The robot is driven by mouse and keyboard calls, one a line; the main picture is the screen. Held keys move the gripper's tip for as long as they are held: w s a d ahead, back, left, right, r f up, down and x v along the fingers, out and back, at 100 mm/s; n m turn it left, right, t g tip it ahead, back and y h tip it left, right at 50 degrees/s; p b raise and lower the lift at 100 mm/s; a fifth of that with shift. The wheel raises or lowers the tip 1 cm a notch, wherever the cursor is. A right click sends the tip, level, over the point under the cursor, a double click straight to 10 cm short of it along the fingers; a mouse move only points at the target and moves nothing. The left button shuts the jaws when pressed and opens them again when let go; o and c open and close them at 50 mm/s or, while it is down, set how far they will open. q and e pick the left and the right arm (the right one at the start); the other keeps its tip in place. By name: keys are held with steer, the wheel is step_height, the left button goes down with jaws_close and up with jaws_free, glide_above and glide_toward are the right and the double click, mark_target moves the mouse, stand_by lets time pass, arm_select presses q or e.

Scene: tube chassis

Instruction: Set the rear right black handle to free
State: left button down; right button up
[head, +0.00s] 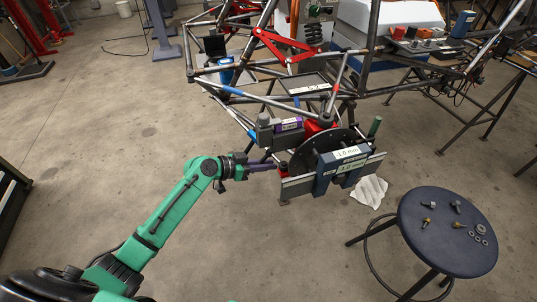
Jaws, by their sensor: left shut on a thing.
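My left gripper (273,164), with purple fingers, reaches in from the left and is shut at the left end of the wheel gauge plate (298,187). It is on a small dark handle with a red part (283,169), mostly covered by the fingertips; its exact setting is too small to tell. A dark green upright handle (375,127) stands at the gauge's right end, apart from the gripper. The blue gauge block (326,172) shows readings near -1.0 mm and 1.0 mm, in front of a dark round disc (312,141). My right gripper is out of view.
The tube chassis (232,91) with red links stands behind the gauge. A dark round stool (420,205) with several small metal parts is at the right. A white cloth (370,191) lies on the floor.

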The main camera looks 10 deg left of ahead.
arm_select(q)
steer(key=g+y+p, duration=0.1)
steer(key=p, duration=0.3)
steer(key=s+r+n+g+y+p, duration=0.1)
steer(key=g+y+p, duration=0.1)
steer(key=p, duration=0.2)
steer(key=a+r+g+y+p, duration=0.1)
steer(key=p, duration=0.4)
steer(key=shift+s+r+g+y, duration=0.2)
steer(key=shift+s+g+y, duration=0.1)
steer(key=shift+s+a+r+n+g+y+p, duration=0.15)
steer(key=shift+n+g+y+p, duration=0.25)
steer(key=shift+g+y+p, duration=0.6)
steer(key=shift+s, duration=0.1)
steer(key=c, duration=0.9)
jaws_free()
steer(key=shift+o, duration=0.2)
step_height(320, 180, up, 13)
steer(key=p, duration=0.2)
glide_above(262, 163)
steer(key=s+a, duration=0.3)
steer(key=a, duration=0.2)
steer(key=shift+r, duration=0.2)
